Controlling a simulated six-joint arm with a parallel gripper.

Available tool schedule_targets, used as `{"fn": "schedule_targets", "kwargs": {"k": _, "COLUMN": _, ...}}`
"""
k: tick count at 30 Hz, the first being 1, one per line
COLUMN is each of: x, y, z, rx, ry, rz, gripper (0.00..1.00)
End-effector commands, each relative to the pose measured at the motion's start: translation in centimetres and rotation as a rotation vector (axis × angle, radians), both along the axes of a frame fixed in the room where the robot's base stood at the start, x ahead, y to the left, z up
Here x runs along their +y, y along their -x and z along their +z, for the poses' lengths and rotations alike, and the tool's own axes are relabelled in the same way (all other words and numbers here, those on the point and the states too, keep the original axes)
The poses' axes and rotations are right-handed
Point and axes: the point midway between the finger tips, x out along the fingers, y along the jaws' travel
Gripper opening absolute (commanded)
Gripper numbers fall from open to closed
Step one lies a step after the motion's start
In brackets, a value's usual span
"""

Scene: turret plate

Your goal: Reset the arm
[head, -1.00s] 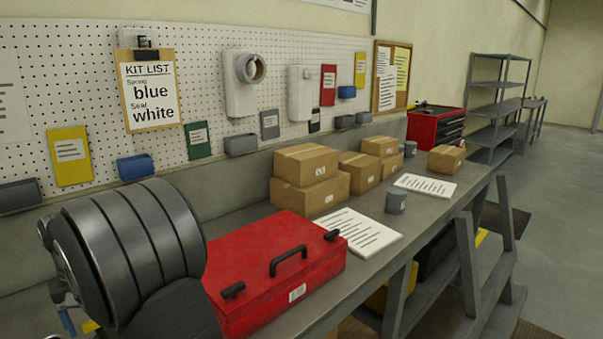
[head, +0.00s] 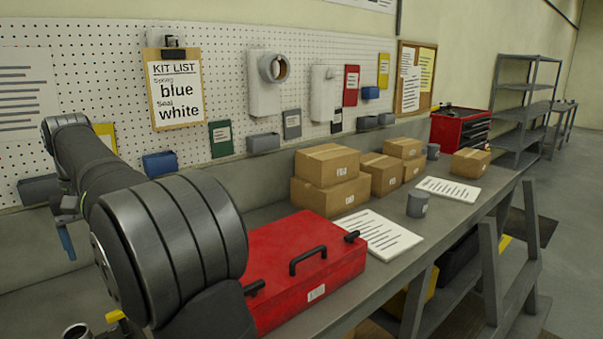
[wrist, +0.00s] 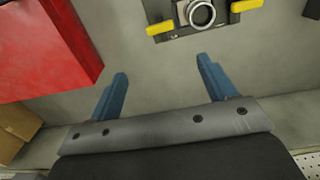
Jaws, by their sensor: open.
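My gripper (wrist: 161,80) is open in the wrist view. Its two blue fingers are wide apart with nothing between them, above the grey bench. A dark plate with yellow clamps (wrist: 201,20) and a round metal ring in its middle lies beyond the fingertips at the top of that view. In the head view my arm crosses the left side, and a blue finger shows at the left (head: 66,243). A metal ring and a yellow clamp (head: 117,316) show in part at the lower left, beyond my arm. A kit list (head: 176,92) reads spring blue, seal white.
A red toolbox (head: 310,255) stands on the bench right of my arm; its side shows in the wrist view (wrist: 45,45). Cardboard boxes (head: 328,165), papers (head: 385,236) and a grey cup (head: 418,204) stand farther right. A pegboard (head: 110,60) with small bins rises behind.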

Motion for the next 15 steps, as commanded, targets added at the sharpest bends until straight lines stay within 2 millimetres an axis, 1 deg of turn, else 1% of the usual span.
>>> {"fn": "schedule_targets", "kwargs": {"k": 1, "x": 0.0, "y": 0.0, "z": -0.2, "rx": 0.001, "ry": 0.001, "rz": 0.0, "gripper": 0.76}}
{"fn": "schedule_targets", "kwargs": {"k": 8, "x": 0.0, "y": 0.0, "z": -4.5, "rx": 0.003, "ry": 0.004, "rz": 0.0, "gripper": 0.76}}
{"fn": "schedule_targets", "kwargs": {"k": 15, "x": 0.0, "y": 0.0, "z": -9.3, "rx": 0.003, "ry": 0.003, "rz": 0.0, "gripper": 0.76}}
